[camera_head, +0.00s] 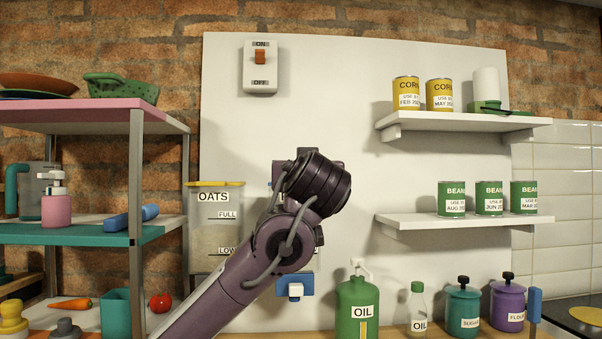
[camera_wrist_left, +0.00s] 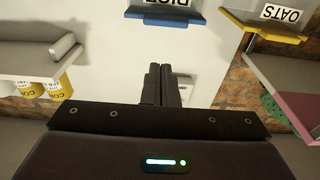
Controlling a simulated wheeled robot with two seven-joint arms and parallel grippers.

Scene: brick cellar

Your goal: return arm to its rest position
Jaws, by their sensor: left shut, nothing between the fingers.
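My left arm (camera_head: 245,265) comes in from the lower left in the head view and rises to the middle, in front of the white wall panel. Its dark purple wrist end (camera_head: 318,185) is raised, and the fingers are hidden behind it. In the left wrist view my left gripper (camera_wrist_left: 163,85) shows with its fingers together and nothing between them. It points at the white panel and appears apart from everything around it. My right arm and gripper are not in view.
Behind the arm are an oats dispenser (camera_head: 214,227) and a blue-based rice dispenser (camera_head: 294,285). An on/off switch (camera_head: 260,68) is above. Right shelves hold corn cans (camera_head: 439,95) and bean cans (camera_head: 489,198). Below stand a green oil container (camera_head: 357,308) and jars. A rack (camera_head: 137,190) is left.

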